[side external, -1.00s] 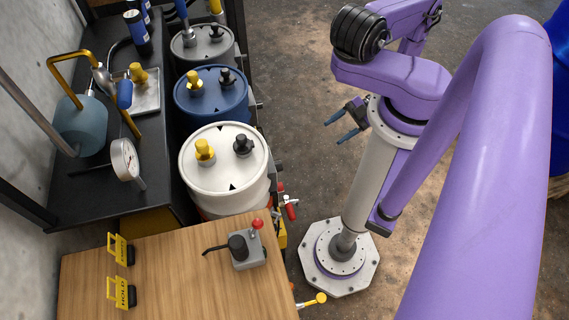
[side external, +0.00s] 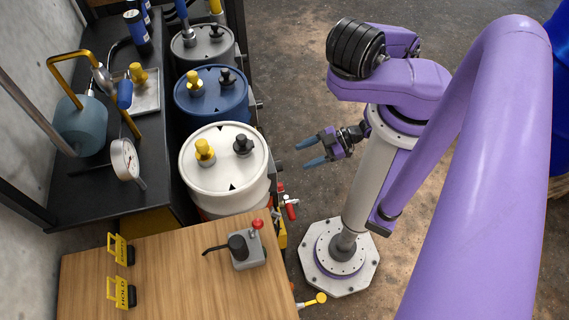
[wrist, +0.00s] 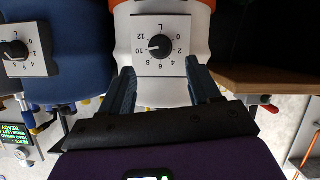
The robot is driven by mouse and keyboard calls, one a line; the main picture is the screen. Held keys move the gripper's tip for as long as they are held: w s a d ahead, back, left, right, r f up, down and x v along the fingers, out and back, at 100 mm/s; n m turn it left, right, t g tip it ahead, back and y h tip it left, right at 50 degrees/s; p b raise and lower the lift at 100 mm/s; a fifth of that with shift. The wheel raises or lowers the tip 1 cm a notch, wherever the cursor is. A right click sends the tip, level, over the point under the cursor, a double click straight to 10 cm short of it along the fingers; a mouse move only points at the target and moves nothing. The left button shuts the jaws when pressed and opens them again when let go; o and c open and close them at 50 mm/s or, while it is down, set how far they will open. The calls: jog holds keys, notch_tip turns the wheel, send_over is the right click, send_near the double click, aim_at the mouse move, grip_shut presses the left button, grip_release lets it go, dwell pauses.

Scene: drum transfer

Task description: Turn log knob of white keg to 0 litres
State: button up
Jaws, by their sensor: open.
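The white keg (side external: 205,185) stands nearest the wooden table in the side view; its log dial is not visible there. In the wrist view the white keg (wrist: 120,20) fills the top centre. Its dial plate (wrist: 178,24) carries a black log knob (wrist: 160,46) with numbers from 0 to 12 around it. The knob's pale mark appears to point left, near 10. My gripper (side external: 304,154) is open and empty, to the right of the keg and apart from it. In the wrist view its two fingers (wrist: 162,78) lie left and right below the knob.
A blue keg (side external: 213,105) stands beside the white one, with its own dial (wrist: 14,49) at left in the wrist view. A grey keg (side external: 202,52) is behind. The wooden table (side external: 180,275) bears a grey control box (side external: 247,261). Red-handled valves (side external: 291,208) jut out near the white keg.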

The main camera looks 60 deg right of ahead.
aim_at(278, 167)
jog(key=x, duration=0.8)
jog(key=c, duration=1)
